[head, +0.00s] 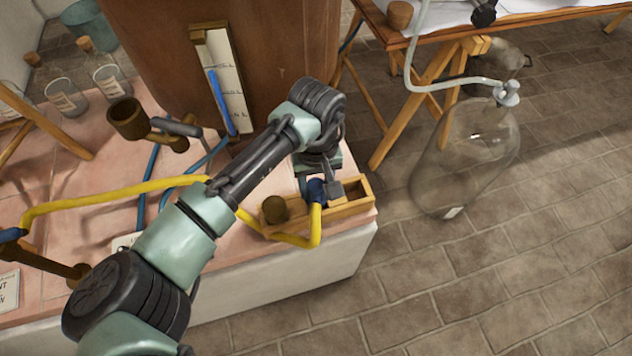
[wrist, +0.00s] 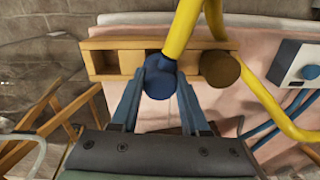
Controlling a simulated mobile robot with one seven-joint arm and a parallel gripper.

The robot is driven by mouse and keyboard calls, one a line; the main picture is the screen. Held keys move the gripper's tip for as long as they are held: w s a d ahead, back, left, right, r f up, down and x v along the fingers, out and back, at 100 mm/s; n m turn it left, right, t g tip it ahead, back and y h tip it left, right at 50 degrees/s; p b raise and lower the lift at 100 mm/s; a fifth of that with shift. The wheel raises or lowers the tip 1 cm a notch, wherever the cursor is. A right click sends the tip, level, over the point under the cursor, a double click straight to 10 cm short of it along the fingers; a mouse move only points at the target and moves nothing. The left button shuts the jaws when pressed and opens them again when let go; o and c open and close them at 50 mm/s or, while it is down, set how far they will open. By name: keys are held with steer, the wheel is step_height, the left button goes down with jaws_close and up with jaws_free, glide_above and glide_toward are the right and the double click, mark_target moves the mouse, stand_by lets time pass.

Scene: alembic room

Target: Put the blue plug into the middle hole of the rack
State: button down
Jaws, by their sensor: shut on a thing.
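The blue plug (head: 316,190) with its yellow hose sits between the fingers of my gripper (head: 322,182). In the wrist view the fingers (wrist: 158,98) close on the blue plug (wrist: 160,78) from both sides. The wooden rack (head: 352,208) lies at the corner of the pink tiled top; it also shows in the wrist view (wrist: 90,60). The plug is over the rack's middle part. Its lower end is hidden, so I cannot tell whether it is in the hole. A brown plug (head: 275,208) fills the rack's left end in the head view. The right end looks empty.
The yellow hose (head: 130,190) runs left across the tiled top. A brown holder (head: 128,120) and glass jars (head: 65,98) stand at the left. A wooden cabinet is behind. A large glass vessel (head: 465,160) stands on the floor at right.

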steer(key=shift+f+p, duration=0.55)
steer(key=shift+f, duration=0.65)
stand_by(2.8)
steer(key=shift+c, duration=1.6)
jaws_free()
steer(key=shift+r, duration=0.15)
steer(key=shift+r+p, duration=3.35)
steer(key=shift+p, duration=0.75)
